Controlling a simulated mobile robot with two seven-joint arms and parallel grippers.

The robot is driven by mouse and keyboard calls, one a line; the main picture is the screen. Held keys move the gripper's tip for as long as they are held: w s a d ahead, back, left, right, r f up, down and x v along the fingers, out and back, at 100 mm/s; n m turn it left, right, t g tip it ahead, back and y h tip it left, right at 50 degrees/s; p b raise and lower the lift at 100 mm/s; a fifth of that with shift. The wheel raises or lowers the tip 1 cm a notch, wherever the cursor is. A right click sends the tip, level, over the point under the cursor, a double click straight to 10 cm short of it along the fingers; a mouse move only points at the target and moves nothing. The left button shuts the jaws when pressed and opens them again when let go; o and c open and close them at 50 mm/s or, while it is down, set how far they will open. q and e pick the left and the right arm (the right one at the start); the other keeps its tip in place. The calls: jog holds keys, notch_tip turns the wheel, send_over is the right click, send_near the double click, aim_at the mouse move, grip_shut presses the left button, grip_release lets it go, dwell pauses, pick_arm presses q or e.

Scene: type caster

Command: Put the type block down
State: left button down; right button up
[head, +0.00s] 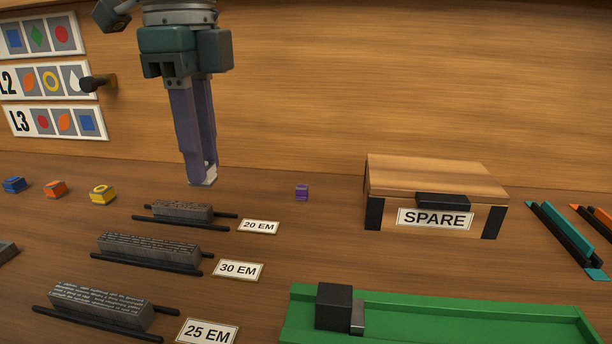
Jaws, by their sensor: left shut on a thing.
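My left gripper (202,172) reaches down from the top, left of centre. Its purple fingers are shut on a small pale type block (208,175), mostly hidden between the fingertips. The block's face cannot be read. It appears behind the 20 EM line of type (182,210); whether it touches the table is unclear. Blue (14,185), orange (54,189) and yellow (102,195) blocks stand in a row to the left. A small purple block (302,192) stands to the right. My right gripper is out of view.
Lines of type marked 30 EM (150,251) and 25 EM (100,306) lie on dark rails in front. A closed SPARE box (435,183) stands right, behind a green tray (450,315). Symbol cards (52,123) and a dark peg (95,84) are on the back wall.

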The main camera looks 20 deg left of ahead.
pick_arm(q)
notch_tip(320, 180, up, 12)
jog(key=f+p, duration=0.1)
jog(key=p, duration=0.1)
jog(key=s+d+r+n+p, duration=0.4)
jog(key=r+n+p, duration=0.3)
jog(key=n+p, duration=0.1)
jog(key=s+d+r+n+p, duration=0.3)
jog(key=r+n+p, duration=0.4)
jog(key=p, duration=0.2)
jog(key=s+r+p, duration=0.2)
jog(key=r+p, duration=1.4)
jog(key=p, duration=0.1)
jog(key=s+r+p, duration=0.3)
jog(key=r+p, duration=1.4)
jog(key=p, duration=0.1)
jog(key=shift+s+d+r, duration=0.15)
jog(key=shift+s+r, duration=0.1)
jog(key=shift+s, duration=0.1)
